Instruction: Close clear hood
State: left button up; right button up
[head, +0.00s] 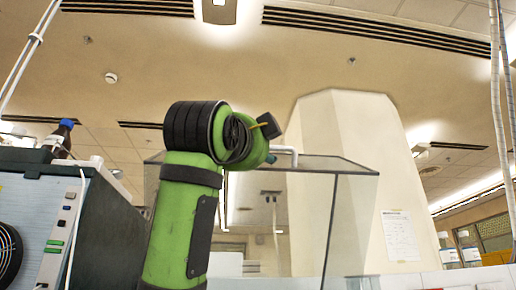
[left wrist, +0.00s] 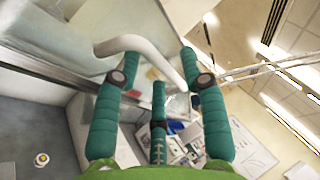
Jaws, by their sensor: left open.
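The clear hood (head: 345,215) stands behind my left arm in the head view, with thin dark edges and a see-through top. Its white bent handle (head: 285,151) shows just right of my wrist. In the left wrist view the handle (left wrist: 152,51) crosses between and beyond the teal fingers of my left gripper (left wrist: 157,66). The fingers are spread open around the handle's line; I cannot tell whether they touch it. A clear panel of the hood (left wrist: 60,60) shows at left there. The hood's lower part is hidden, so its opening cannot be judged. My right gripper is in neither view.
A dark grey instrument (head: 105,215) with buttons and a fan stands at the left, with a blue-capped bottle (head: 62,135) on top. A large pale column (head: 345,120) rises behind the hood. White tubes (head: 500,100) hang at the far right.

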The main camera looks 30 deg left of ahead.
pick_arm(q)
jog(key=v, duration=1.2)
